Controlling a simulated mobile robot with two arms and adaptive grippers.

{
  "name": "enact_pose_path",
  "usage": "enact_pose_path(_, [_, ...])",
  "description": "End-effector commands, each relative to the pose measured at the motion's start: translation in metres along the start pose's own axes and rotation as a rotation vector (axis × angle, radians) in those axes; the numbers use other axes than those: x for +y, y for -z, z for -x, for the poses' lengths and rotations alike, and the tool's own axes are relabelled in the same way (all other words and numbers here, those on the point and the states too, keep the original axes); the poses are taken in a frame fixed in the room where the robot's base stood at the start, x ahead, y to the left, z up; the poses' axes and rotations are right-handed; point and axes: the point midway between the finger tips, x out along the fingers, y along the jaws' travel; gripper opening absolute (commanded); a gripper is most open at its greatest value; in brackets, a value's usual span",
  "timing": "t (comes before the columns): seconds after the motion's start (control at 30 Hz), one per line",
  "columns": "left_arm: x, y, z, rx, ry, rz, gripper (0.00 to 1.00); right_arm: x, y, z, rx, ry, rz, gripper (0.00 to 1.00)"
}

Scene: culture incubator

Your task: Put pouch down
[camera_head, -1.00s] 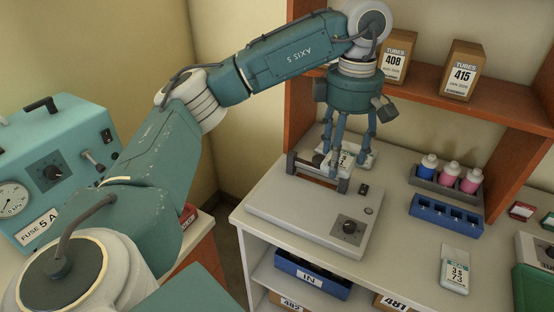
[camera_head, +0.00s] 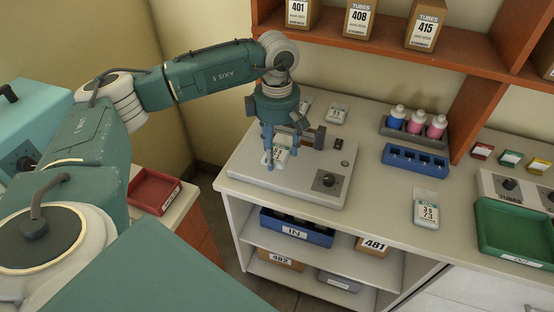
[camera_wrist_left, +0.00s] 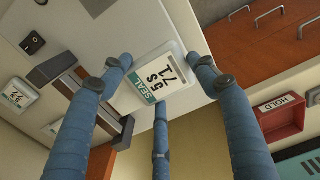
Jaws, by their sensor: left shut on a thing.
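My left gripper (camera_head: 280,150) is above the left part of a flat grey sealer (camera_head: 306,186) with a dark handle bar and a knob. Its blue fingers are shut on a white pouch (camera_head: 275,158), partly hidden by the fingers. In the left wrist view the pouch (camera_wrist_left: 160,74) shows a green SEAL strip and black marks between the fingers. Whether the pouch touches the sealer is unclear. Another white pouch (camera_head: 338,113) lies behind the sealer, and one (camera_head: 426,210) lies to the right on the bench. My right gripper is not in view.
A grey rack of bottles (camera_head: 414,131) and a blue rack (camera_head: 414,160) stand right of the sealer. A green tray (camera_head: 514,227) is at the far right. A shelf with boxes (camera_head: 361,18) overhangs the back. Bare bench (camera_head: 377,190) lies right of the sealer.

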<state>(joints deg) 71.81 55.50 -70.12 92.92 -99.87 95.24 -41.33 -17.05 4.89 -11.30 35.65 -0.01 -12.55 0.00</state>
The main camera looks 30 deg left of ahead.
Motion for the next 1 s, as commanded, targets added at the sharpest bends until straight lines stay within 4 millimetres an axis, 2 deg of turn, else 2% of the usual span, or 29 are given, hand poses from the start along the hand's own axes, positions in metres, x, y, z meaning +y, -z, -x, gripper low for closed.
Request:
enact_pose_path(0.17, [0.001, 0.0, -0.014, 0.001, 0.0, 0.001, 0.34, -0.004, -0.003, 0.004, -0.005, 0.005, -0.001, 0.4])
enact_pose_path(0.43, [0.0, 0.0, -0.05, 0.0, 0.001, 0.002, 0.34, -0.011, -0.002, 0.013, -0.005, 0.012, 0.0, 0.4])
enact_pose_path(0.87, [0.001, 0.0, -0.059, 0.0, -0.001, 0.001, 0.34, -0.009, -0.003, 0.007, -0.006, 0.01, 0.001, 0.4])
enact_pose_path(0.9, [0.001, 0.0, -0.057, 0.0, -0.001, 0.001, 0.68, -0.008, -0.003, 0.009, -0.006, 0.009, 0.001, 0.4])
enact_pose_path(0.97, [0.001, 0.0, -0.057, 0.0, -0.001, 0.001, 0.79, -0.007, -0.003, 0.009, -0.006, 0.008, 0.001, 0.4])
enact_pose_path(1.0, [0.001, 0.0, -0.057, 0.0, -0.001, 0.001, 0.79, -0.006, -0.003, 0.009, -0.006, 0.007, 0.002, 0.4])
